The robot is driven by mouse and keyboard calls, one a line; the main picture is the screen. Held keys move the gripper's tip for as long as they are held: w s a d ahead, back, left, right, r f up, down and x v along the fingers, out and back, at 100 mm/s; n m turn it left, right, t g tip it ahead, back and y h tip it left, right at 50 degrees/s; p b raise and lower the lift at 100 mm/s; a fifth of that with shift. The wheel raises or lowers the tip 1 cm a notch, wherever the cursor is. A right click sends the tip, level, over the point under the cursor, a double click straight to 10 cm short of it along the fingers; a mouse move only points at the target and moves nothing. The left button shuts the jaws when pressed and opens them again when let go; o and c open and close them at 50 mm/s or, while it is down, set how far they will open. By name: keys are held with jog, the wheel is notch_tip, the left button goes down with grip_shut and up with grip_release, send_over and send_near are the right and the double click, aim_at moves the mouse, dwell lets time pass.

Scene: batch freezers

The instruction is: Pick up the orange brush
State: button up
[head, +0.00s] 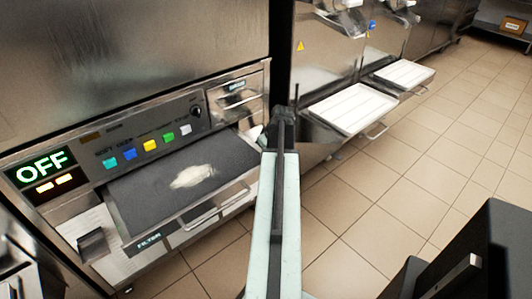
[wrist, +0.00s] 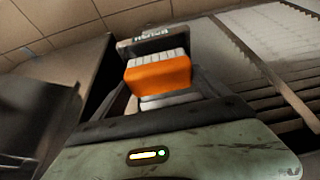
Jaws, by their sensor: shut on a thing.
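The orange brush (wrist: 158,75) shows in the wrist view as an orange block with a pale, ridged row along its upper edge. It sits between the fingers of my gripper (wrist: 163,84), which is shut on it. In the head view my gripper (head: 283,115) is at the far end of my arm, in front of the gap between the machines. The brush cannot be made out there; my arm and gripper hide that spot.
A steel machine with a lit OFF display (head: 41,167) and coloured buttons stands at left. Its dark filter drawer (head: 135,205) is pulled out, with a pale heap (head: 193,176) on it. White trays (head: 348,107) jut out at right. The tiled floor (head: 400,180) is clear.

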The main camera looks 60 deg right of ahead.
notch_tip(320, 180, up, 16)
jog(key=p, duration=1.4)
jog(key=shift+p, duration=0.3)
jog(key=shift+f, duration=0.15)
